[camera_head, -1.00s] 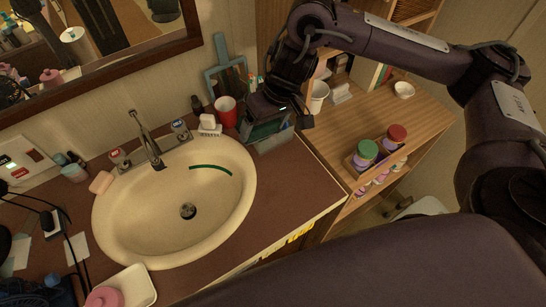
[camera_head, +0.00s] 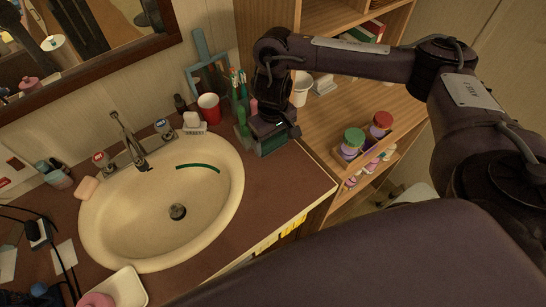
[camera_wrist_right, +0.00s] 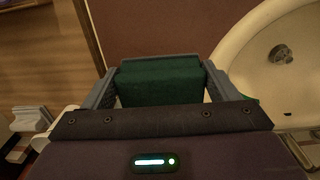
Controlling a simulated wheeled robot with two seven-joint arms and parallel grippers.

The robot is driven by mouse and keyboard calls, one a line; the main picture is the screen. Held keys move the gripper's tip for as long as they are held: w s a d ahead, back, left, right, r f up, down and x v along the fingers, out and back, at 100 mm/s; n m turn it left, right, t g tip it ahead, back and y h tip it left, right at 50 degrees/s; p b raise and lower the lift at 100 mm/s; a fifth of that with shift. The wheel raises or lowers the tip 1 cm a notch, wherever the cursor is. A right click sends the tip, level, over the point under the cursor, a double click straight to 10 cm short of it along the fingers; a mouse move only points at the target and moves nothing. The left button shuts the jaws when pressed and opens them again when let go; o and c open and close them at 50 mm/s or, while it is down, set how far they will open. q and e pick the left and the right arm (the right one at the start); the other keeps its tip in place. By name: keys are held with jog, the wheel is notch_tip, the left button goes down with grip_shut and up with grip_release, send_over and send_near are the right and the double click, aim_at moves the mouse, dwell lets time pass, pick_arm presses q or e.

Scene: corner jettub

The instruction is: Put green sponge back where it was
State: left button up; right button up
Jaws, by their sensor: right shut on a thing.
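The green sponge (camera_wrist_right: 160,82) is a dark green block between the two grey fingers of my right gripper (camera_wrist_right: 160,76) in the right wrist view. The fingers are shut on its sides, and the brown countertop shows beyond it. In the head view my right gripper (camera_head: 270,140) is at the counter's back right, right of the sink. A green side of the sponge (camera_head: 273,146) shows below the gripper there. Whether the sponge touches the counter cannot be told. My left gripper is not in view.
A red cup (camera_head: 208,106) and green bottles with toothbrushes (camera_head: 239,100) stand left of my right gripper. The sink (camera_head: 225,190) holds a thin green curved strip (camera_head: 198,168). A wooden shelf (camera_head: 320,115) adjoins at right. The brown countertop (camera_head: 280,190) in front is clear.

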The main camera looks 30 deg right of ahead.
aim_at(273, 147)
notch_tip(273, 147, down, 4)
jog(key=shift+w+r+b, duration=0.1)
jog(key=shift+b, duration=0.4)
notch_tip(273, 147, down, 4)
jog(key=shift+r+b, duration=0.1)
jog(key=shift+b, duration=0.8)
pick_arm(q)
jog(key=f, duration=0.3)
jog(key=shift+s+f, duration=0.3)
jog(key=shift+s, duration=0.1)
pick_arm(e)
jog(key=o, duration=0.9)
notch_tip(273, 147, up, 12)
jog(key=p, duration=0.5)
jog(key=shift+a, duration=0.1)
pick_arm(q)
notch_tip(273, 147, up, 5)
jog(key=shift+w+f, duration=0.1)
